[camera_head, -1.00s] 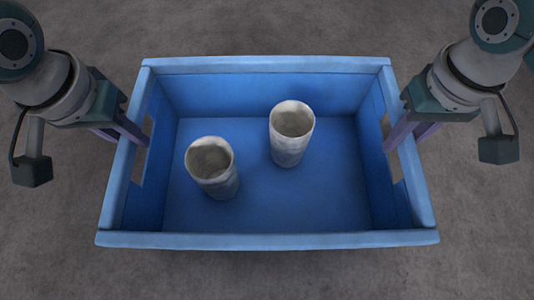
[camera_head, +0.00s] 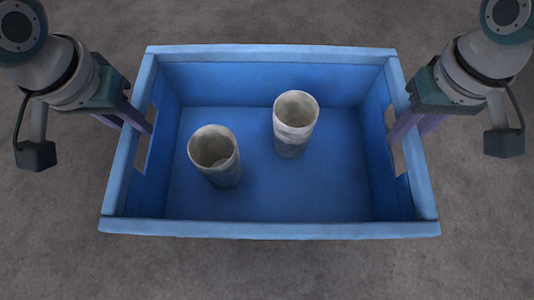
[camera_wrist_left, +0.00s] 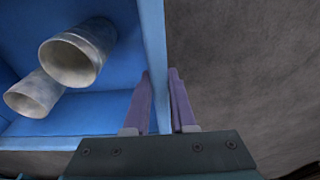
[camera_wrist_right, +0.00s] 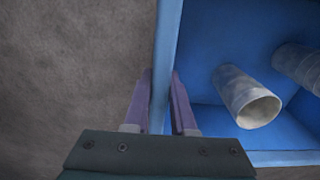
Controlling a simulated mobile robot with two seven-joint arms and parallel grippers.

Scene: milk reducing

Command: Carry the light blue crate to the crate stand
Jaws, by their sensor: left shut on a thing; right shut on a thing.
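The light blue crate (camera_head: 270,228) fills the middle of the head view, open side up, with a handle slot in each short side. My left gripper (camera_head: 140,122) is shut on the crate's left side wall; in the left wrist view its purple fingers (camera_wrist_left: 160,100) straddle that wall (camera_wrist_left: 154,45). My right gripper (camera_head: 398,128) is shut on the crate's right side wall; in the right wrist view its fingers (camera_wrist_right: 160,100) straddle the wall (camera_wrist_right: 166,45). Two whitish cups stand in the crate, one left of centre (camera_head: 222,170) and one right of centre (camera_head: 291,140).
Bare grey-brown floor (camera_head: 270,270) surrounds the crate in the head view. No crate stand and no obstacle show in any view.

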